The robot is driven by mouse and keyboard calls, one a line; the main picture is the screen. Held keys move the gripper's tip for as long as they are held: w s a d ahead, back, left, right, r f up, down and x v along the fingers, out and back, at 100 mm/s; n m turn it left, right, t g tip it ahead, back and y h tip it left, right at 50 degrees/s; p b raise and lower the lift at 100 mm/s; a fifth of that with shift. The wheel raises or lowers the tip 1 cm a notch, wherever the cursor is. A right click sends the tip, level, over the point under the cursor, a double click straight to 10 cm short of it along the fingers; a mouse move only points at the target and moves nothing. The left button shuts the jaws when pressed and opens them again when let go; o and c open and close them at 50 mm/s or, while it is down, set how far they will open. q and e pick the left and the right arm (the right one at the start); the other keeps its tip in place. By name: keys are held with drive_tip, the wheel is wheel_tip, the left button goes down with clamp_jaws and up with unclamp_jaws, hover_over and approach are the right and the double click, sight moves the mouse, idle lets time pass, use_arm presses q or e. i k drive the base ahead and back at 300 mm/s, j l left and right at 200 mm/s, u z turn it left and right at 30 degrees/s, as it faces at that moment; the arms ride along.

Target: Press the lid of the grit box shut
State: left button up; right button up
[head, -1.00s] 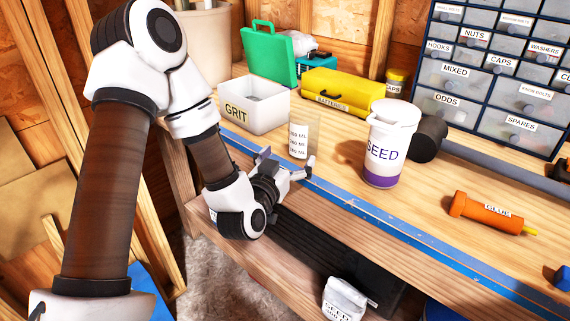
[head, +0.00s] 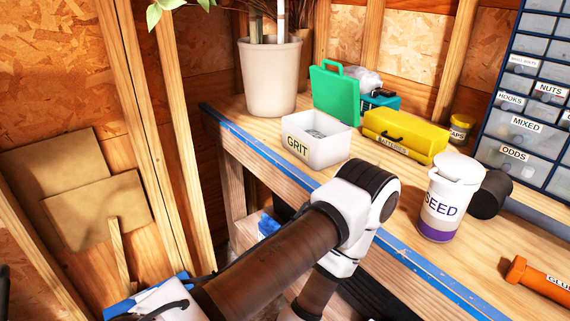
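The grit box (head: 296,152) is a white open bin with a GRIT label, at the back left of the bench in the head view. Its inside shows from above. A green lid (head: 333,98) with a handle stands upright, tilted back, at the box's rear edge. My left arm comes in from the lower left. Its elbow is in front of the bench edge, just right of and nearer than the box, and its forearm runs down out of the picture. The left gripper is out of view. My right gripper is not in view either.
A yellow batteries case (head: 405,135) lies right of the box, with a teal case (head: 380,103) behind it. A white seed tub (head: 447,200) stands further right. A plant pot (head: 270,75) stands behind the box. Blue tape (head: 262,155) lines the bench's front edge.

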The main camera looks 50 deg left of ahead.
sight(335, 94)
drive_tip(key=u, duration=1.35)
